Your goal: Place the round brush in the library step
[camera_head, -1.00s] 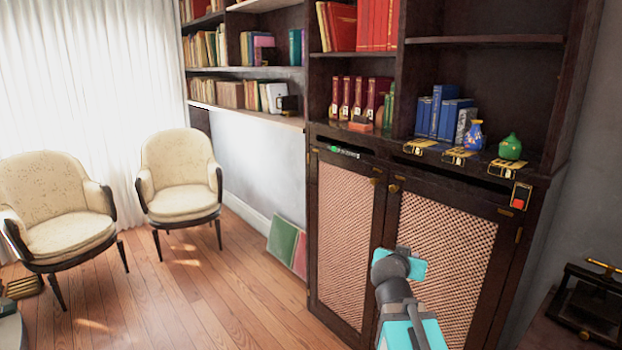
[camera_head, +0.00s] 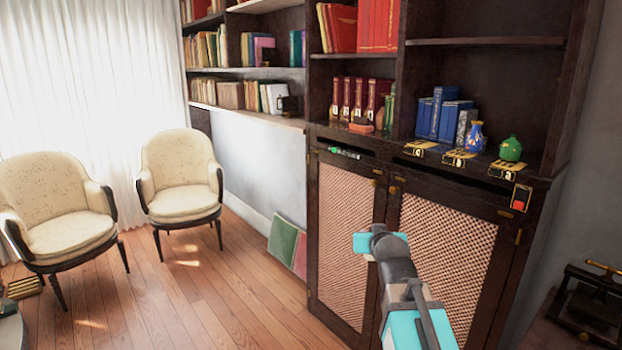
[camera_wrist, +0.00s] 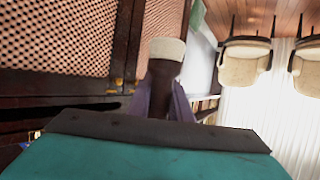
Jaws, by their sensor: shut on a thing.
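The round brush (camera_wrist: 166,50) shows in the wrist view as a cream, rounded end on a dark brown body. My gripper (camera_wrist: 161,98) is shut on the dark body, with a purple finger on each side. The cream end sticks out beyond the fingertips. In the head view, the brush and fingers are hidden behind my arm, which is in front of the cabinet doors. I cannot identify the library step for certain; a low yellowish-brown slatted or stacked thing (camera_head: 24,287) stands on the floor at the left edge.
A tall bookcase cabinet (camera_head: 345,235) with mesh doors stands close to my arm. A blue vase (camera_head: 474,137) and a green pot (camera_head: 511,149) stand on its ledge. Two cream armchairs (camera_head: 180,175) are at the left. Open wooden floor (camera_head: 205,300) lies between them and the cabinet.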

